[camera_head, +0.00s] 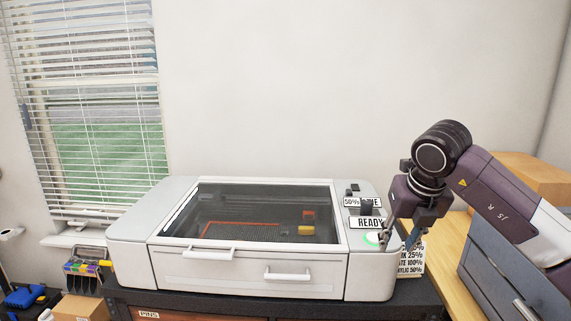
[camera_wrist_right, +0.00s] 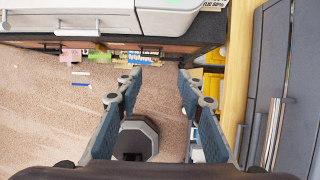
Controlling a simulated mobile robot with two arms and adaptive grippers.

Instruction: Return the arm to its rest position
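My right arm (camera_head: 500,205) reaches in from the right in the head view, bent with its wrist hanging down. My right gripper (camera_head: 399,240) points downward by the right side of the white machine's control panel. My left gripper is in neither view.
The white machine (camera_head: 130,240) with a closed dark glass lid stands on a dark bench (camera_head: 420,296). Its panel label reads READY (camera_head: 368,223). A printed card (camera_head: 412,262) is partly behind my gripper. A grey drawer cabinet (camera_head: 490,270) and wooden surface (camera_head: 452,262) are at the right.

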